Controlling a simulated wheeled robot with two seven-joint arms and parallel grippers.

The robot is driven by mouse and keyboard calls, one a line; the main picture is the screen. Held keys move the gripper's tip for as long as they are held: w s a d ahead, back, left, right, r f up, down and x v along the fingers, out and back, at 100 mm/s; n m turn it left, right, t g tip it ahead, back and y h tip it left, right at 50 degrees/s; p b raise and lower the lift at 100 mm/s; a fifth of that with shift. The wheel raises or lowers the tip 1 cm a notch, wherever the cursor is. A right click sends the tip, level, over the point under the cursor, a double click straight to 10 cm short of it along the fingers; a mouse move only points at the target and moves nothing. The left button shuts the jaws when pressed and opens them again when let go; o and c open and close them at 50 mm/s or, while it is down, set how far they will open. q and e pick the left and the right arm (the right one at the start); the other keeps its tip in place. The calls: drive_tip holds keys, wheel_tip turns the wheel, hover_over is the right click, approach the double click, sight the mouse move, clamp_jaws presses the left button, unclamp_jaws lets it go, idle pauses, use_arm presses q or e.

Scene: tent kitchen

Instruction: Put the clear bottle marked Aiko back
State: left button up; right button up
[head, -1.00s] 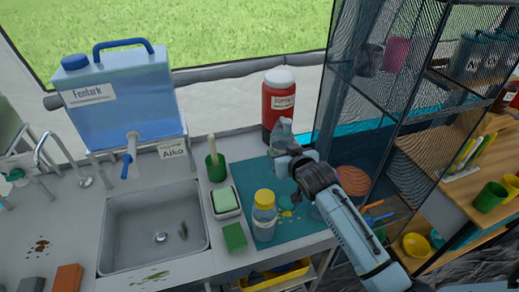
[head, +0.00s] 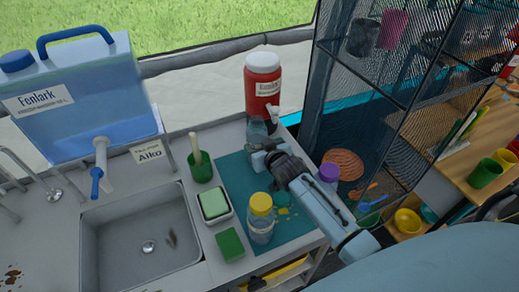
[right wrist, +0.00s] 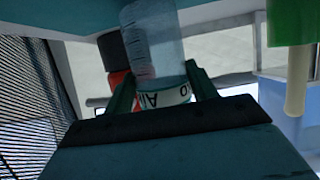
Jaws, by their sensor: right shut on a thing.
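My right gripper (head: 262,148) is shut on a clear bottle (head: 256,129) near the back of the teal mat, in front of the red jar. In the right wrist view the bottle (right wrist: 153,45) stands between the two fingers, its white label (right wrist: 165,97) upside down and partly hidden; the letters fit Aiko. I cannot tell whether its base touches the mat. A card marked Aiko (head: 149,152) is on the stand under the blue water jug. A yellow-capped clear bottle (head: 261,220) stands on the mat's front part. My left gripper is not in view.
The red jar (head: 263,88) stands behind the bottle. A green cup with a brush (head: 200,167), a soap dish (head: 214,205) and a green sponge (head: 230,244) stand left of the mat (head: 237,173). A mesh shelf (head: 365,100) rises at right.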

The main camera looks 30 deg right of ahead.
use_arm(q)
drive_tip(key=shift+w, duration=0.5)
use_arm(e)
drive_tip(key=shift+f, duration=0.5)
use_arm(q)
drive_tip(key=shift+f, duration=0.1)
use_arm(e)
drive_tip(key=shift+f, duration=0.1)
drive_tip(key=o, duration=1.1)
drive_tip(key=shift+f, duration=0.1)
drive_tip(key=shift+c, duration=0.2)
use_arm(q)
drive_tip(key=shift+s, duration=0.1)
use_arm(e)
drive_tip(key=shift+r, duration=0.2)
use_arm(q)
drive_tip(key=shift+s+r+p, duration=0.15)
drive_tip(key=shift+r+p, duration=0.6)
use_arm(e)
drive_tip(key=v, duration=1.2)
